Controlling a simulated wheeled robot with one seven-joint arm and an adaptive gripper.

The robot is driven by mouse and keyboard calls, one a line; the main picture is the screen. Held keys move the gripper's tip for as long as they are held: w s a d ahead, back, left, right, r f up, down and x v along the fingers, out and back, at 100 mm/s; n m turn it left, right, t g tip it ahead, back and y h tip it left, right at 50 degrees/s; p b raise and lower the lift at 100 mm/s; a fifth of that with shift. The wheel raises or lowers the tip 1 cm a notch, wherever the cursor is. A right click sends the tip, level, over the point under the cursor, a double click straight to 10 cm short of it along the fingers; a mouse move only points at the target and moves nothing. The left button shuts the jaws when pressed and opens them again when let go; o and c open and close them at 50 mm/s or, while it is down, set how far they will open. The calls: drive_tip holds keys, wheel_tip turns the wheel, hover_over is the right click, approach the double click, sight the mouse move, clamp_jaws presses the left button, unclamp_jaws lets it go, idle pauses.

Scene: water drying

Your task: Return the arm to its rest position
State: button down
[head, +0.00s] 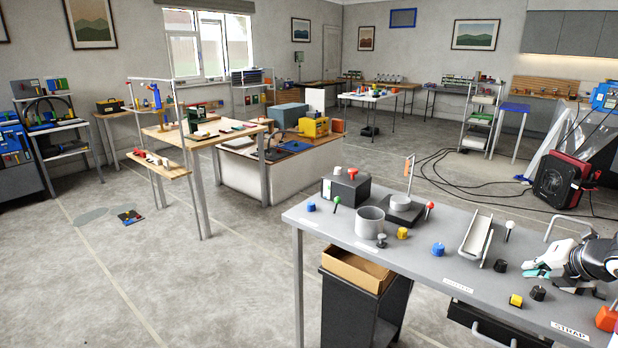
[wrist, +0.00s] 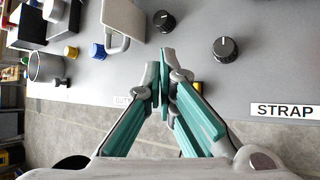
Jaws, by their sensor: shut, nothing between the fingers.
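My gripper (head: 537,270) is over the right part of the grey workbench (head: 340,229) in the head view, at the end of my white and dark arm. In the wrist view my gripper (wrist: 164,72) has its teal fingers together, with nothing between them. The fingertips are above the bench's front edge, close to a yellow knob (wrist: 196,86) partly hidden behind them. Two black knobs (wrist: 226,48) are beyond the fingertips.
The bench holds a metal cup (head: 369,222), a tilted metal tray (head: 476,236), a black box (head: 346,188) and several coloured knobs. A red-orange block (head: 606,319) is at the right front. A dark bin (head: 350,310) stands under the bench. Open floor lies left.

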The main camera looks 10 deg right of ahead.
drive_tip(key=w+a+r+n+y, duration=0.2)
drive_tip(key=a+r+n, duration=0.3)
drive_tip(key=a, duration=0.3)
drive_tip(key=w+a+r+n+y, duration=0.1)
drive_tip(key=w+a+r+n, duration=0.1)
drive_tip(key=a+r+n, duration=0.35)
drive_tip(key=s+a+r+n+g+y+p, duration=0.1)
drive_tip(key=s+a+r+n, duration=0.1)
drive_tip(key=a+n, duration=0.55)
drive_tip(key=s+a+r+n+g+y, duration=0.1)
drive_tip(key=a+r+n+y, duration=0.2)
drive_tip(key=a, duration=0.7)
drive_tip(key=s+a+r+n+g+h+p, duration=0.1)
drive_tip(key=s+a+r+n+g, duration=0.1)
drive_tip(key=s+a+n, duration=0.9)
drive_tip(key=s+r+n+h+p, duration=0.1)
drive_tip(key=s+n+h, duration=0.3)
drive_tip(key=s+n, duration=0.6)
drive_tip(key=shift+d+n+g, duration=0.25)
drive_tip(key=shift+n+g, duration=0.15)
drive_tip(key=shift+n, duration=2.4)
drive_tip(key=shift+s+r, duration=0.1)
